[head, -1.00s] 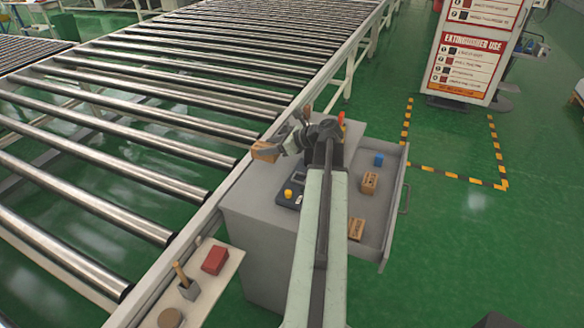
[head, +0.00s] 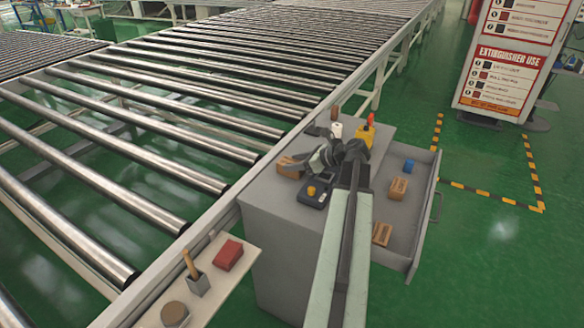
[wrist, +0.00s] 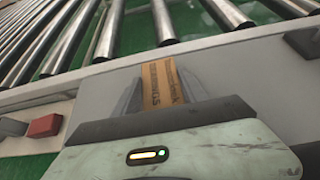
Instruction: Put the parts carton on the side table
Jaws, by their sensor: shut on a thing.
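The parts carton (head: 290,167) is a small brown cardboard box. My gripper (head: 303,165) is shut on it above the left edge of the grey cabinet (head: 275,215). In the wrist view the carton (wrist: 163,85), with dark print, sits between both fingers of my gripper (wrist: 160,88); its lower end is hidden by the gripper body. A narrow pale surface (head: 213,278), which looks like the side table, stands at lower left, apart from the carton. It bears a red box (head: 229,255), a grey cup with a wooden-handled tool (head: 197,284) and a round brown thing (head: 175,314).
A roller conveyor (head: 120,150) runs along the left. On the cabinet are a dark device with a yellow knob (head: 312,192), a white cylinder (head: 336,130) and a yellow thing (head: 369,133).

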